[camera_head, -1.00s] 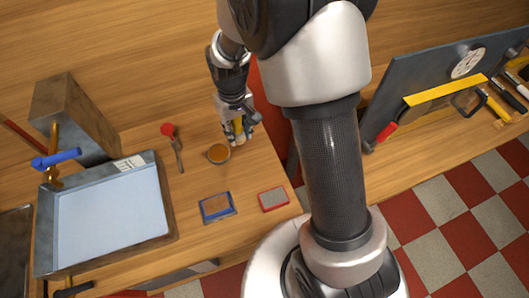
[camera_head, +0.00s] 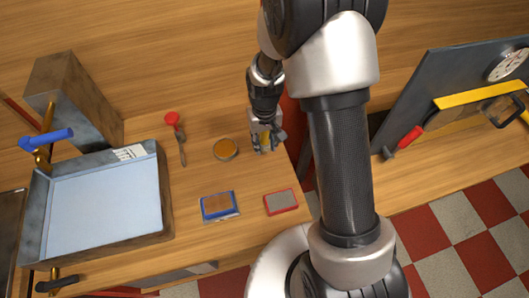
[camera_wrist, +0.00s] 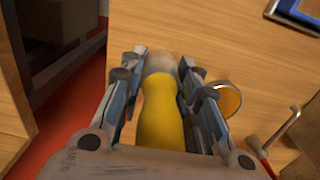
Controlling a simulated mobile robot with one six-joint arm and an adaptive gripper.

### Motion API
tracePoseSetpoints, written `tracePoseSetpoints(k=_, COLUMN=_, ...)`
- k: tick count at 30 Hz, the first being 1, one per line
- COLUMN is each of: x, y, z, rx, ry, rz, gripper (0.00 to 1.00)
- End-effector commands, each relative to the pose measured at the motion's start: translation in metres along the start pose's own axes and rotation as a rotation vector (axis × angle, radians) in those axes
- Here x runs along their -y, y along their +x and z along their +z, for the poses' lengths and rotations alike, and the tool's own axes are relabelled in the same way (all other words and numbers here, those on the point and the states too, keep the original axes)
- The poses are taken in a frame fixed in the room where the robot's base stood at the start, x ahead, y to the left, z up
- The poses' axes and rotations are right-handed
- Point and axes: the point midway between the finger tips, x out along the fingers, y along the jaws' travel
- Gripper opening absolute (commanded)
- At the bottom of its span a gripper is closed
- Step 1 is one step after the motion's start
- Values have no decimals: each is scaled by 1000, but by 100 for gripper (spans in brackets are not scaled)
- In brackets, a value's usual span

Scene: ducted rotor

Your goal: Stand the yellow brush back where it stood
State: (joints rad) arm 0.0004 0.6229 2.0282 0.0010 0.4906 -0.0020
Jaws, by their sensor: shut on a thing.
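The yellow brush (camera_wrist: 160,115) lies between the fingers of my gripper (camera_wrist: 162,75), which is shut on it. Its yellow body fills the gap in the wrist view, with a pale grey-beige end (camera_wrist: 160,64) beyond the fingertips. In the head view my gripper (camera_head: 265,142) is over the right part of the wooden worktop, right of a round container. Only a little yellow of the brush shows there between the fingers. I cannot tell whether the brush touches the worktop.
A round container with orange-brown contents (camera_head: 225,149) stands close left of my gripper. A red-ended tool (camera_head: 176,135), a blue-edged block (camera_head: 219,206) and a red-edged block (camera_head: 281,202) lie nearby. A large tray (camera_head: 103,204) stands left. The worktop's right edge is near.

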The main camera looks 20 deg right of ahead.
Motion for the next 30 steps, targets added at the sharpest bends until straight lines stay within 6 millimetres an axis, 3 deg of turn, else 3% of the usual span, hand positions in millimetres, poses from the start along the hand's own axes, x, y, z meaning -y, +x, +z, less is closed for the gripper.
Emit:
tracePoseSetpoints(k=5, x=0, y=12, z=0, rx=0, ry=0, rz=0, gripper=6)
tracePoseSetpoints(k=12, x=0, y=47, z=0, rx=1, ry=0, rz=0, gripper=6)
tracePoseSetpoints(k=24, x=0, y=52, z=0, rx=-1, ry=0, rz=0, gripper=6)
tracePoseSetpoints(k=25, x=0, y=51, z=0, rx=-1, ry=0, rz=0, gripper=31)
tracePoseSetpoints(k=30, x=0, y=51, z=0, rx=-1, ry=0, rz=0, gripper=43)
